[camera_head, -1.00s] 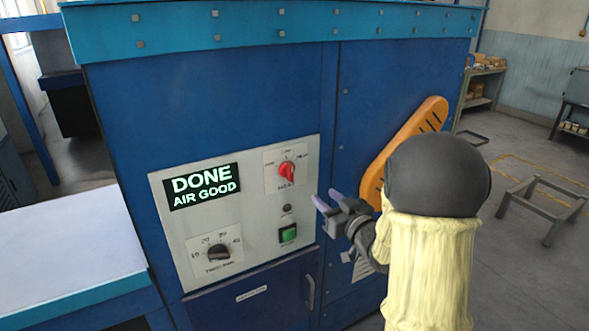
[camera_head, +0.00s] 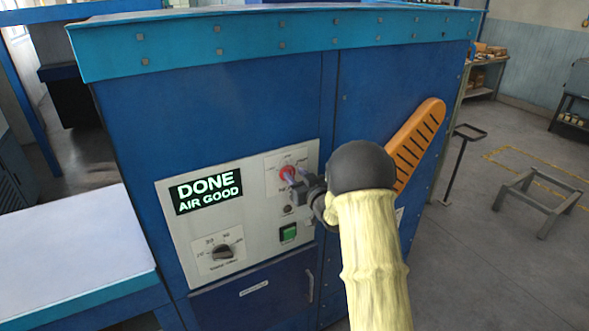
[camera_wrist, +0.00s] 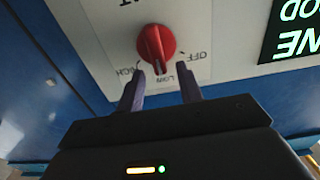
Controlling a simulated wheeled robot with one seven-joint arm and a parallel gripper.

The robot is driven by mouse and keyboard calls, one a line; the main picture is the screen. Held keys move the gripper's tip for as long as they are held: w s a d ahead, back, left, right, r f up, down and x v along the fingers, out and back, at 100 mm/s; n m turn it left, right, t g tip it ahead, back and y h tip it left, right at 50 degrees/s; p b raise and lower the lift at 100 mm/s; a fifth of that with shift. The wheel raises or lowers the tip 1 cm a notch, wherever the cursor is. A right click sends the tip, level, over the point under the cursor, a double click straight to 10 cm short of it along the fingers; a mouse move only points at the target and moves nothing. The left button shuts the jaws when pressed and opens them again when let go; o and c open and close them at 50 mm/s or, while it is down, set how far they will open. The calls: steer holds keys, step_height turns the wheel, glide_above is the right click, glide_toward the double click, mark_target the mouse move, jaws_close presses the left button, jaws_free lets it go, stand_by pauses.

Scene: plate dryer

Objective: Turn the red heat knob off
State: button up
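The red heat knob (camera_head: 287,174) is on the light grey control panel (camera_head: 262,235). The fingertips lie just short of the knob in that view; contact cannot be made out. In the head view my gripper (camera_head: 294,184) overlaps the knob's lower right and hides part of its label.
The display (camera_head: 208,191) reads DONE AIR GOOD. Below the knob are a green button (camera_head: 288,233) and a black timer knob (camera_head: 222,252). An orange slotted handle (camera_head: 420,145) stands out to the right. A white-topped table (camera_head: 70,260) is at left.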

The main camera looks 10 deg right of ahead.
steer(key=shift+w+a, duration=0.2)
steer(key=shift+w, duration=0.45)
jaws_close()
